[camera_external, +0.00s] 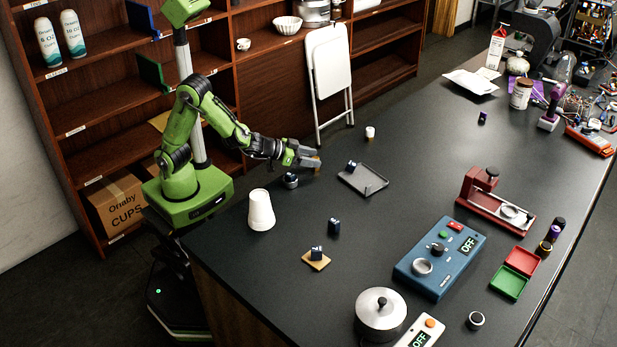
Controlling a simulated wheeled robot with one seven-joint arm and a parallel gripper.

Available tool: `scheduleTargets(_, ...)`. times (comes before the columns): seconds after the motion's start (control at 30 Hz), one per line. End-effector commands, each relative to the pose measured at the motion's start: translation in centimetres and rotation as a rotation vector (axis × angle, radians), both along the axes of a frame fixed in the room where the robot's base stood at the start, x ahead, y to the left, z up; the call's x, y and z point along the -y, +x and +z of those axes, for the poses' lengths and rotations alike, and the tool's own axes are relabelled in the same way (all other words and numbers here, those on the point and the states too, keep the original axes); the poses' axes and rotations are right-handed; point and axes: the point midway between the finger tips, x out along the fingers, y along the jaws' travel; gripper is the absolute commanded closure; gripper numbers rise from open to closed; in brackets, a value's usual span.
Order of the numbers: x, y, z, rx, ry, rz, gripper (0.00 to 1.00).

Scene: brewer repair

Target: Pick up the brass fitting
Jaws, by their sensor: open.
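My gripper (312,160) is low over the near-left part of the dark table, its fingers open and pointing right. A small brass-coloured piece (317,158), which looks like the brass fitting, shows at the fingertips. The fingers partly cover it, and I cannot tell whether they touch it. A dark cylinder with a gold band (543,249) stands at the table's right side, near the red and green trays.
A small round part (291,181) stands just below my gripper. A grey tray (374,184) with a dark blue block lies to its right. White stacked cups (261,210), a blue control box (440,258) and a lidded pot (380,312) stand nearer the front.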

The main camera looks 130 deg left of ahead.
Motion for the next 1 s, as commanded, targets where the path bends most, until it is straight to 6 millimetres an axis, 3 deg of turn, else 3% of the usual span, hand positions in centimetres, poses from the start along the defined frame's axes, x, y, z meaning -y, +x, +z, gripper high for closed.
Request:
scheduleTargets(0.2, -2.7, 1.8, -1.4, -0.001, 0.0, 0.002, 0.43)
scheduleTargets(0.43, -2.7, 1.9, -1.4, 0.0, -0.001, -0.001, 0.45)
scheduleTargets(0.8, -2.7, 1.9, -1.4, -0.001, -0.001, 0.0, 1.0)
scheduleTargets(1.0, -2.7, 1.9, -1.4, -0.001, -0.001, 0.0, 1.0)
